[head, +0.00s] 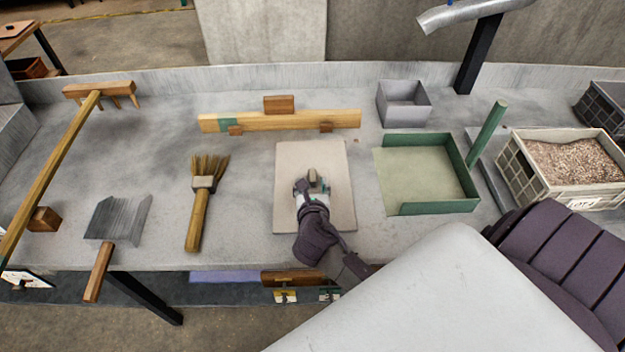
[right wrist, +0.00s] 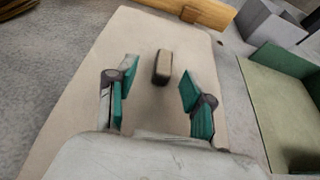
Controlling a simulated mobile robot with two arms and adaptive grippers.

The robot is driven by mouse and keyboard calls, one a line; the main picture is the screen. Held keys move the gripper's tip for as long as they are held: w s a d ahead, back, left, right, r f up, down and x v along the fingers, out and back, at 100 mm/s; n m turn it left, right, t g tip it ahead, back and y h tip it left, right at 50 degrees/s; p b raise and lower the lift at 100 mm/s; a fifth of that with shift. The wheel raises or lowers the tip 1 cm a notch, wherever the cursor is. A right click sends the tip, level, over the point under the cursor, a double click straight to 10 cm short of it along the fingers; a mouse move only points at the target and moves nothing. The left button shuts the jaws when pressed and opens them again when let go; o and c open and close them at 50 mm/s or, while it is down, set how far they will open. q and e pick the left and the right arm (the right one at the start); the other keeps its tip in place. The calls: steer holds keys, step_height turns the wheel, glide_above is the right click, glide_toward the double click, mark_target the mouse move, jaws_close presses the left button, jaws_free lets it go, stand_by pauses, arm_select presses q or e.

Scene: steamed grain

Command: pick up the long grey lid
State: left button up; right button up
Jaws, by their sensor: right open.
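The long lid (head: 335,162) is a flat, pale grey-beige slab with a small brown block handle near its middle. It lies on the grey bench, its long side running away from me. My right gripper (head: 312,185) is over the middle of the lid and hides part of it. In the right wrist view, the open green-padded fingers (right wrist: 158,85) stand on either side of the handle (right wrist: 163,66), with gaps on both sides. The lid (right wrist: 85,110) fills most of that view. My left gripper is not in view.
A green open-sided tray (head: 425,208) stands close right of the lid, with a grey box (head: 403,104) behind it. A wooden beam (head: 280,120) lies beyond the lid. A brush (head: 200,200) lies to the left. A grain crate (head: 570,165) stands far right.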

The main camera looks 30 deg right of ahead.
mark_target(312, 176)
steer(key=x, duration=0.5)
steer(key=shift+d+r, duration=0.1)
steer(key=shift+d, duration=0.2)
jaws_close()
steer(key=shift+r, duration=0.1)
